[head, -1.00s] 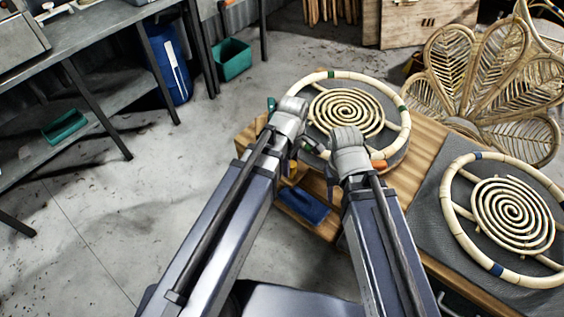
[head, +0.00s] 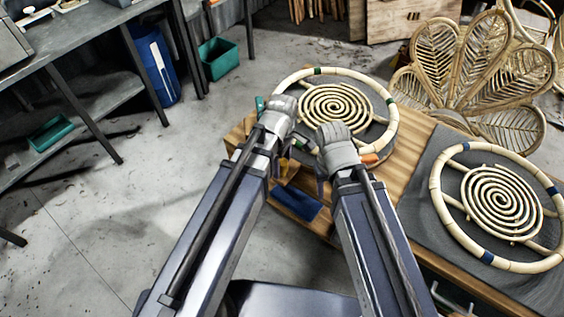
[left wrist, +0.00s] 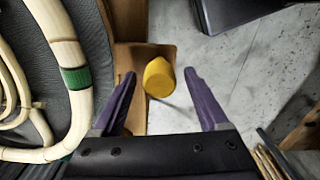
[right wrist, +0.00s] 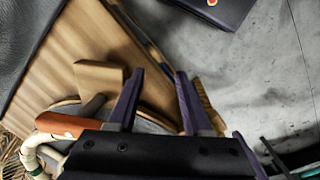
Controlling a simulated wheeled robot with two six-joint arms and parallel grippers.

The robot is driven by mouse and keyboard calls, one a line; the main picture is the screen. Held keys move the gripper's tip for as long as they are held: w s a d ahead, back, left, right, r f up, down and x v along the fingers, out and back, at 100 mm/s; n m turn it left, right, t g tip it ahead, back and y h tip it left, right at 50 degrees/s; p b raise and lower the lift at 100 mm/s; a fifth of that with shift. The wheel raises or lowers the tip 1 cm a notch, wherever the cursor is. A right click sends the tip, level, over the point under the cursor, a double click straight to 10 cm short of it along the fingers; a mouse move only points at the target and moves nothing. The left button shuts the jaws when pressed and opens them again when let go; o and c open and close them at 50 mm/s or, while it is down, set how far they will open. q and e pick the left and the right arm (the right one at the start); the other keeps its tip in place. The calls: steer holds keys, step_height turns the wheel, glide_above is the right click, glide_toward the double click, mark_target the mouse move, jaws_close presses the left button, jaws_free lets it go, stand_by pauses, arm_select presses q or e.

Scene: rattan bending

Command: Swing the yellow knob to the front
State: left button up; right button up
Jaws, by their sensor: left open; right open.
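The yellow knob (left wrist: 158,78) shows in the left wrist view as a short rounded yellow cylinder over a wooden block. My left gripper (left wrist: 160,73) is open, with a purple finger on either side of the knob and visible gaps; I cannot tell its depth relative to the fingertips. My right gripper (right wrist: 160,72) is open and empty above the bench edge. In the head view it (head: 336,145) is near the front of the round rattan frame (head: 391,125).
The wooden bench (head: 405,160) carries a second spiral rattan frame (head: 436,195) on a grey mat at right. A blue tray (head: 297,202) lies below my grippers. An orange handle (right wrist: 62,124) is near my right gripper. Open floor lies left.

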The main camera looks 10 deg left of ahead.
arm_select(q)
step_height(320, 180, up, 8)
steer(key=p, duration=0.8)
steer(key=shift+f, duration=0.1)
stand_by(0.3)
steer(key=shift+s+d+m, duration=0.15)
steer(key=shift+s+m, duration=0.15)
steer(key=shift+m, duration=0.3)
steer(key=s+d+m+y, duration=0.1)
steer(key=s+m, duration=0.5)
steer(key=m, duration=1.1)
steer(key=shift+s+d, duration=0.4)
steer(key=shift+d, duration=0.2)
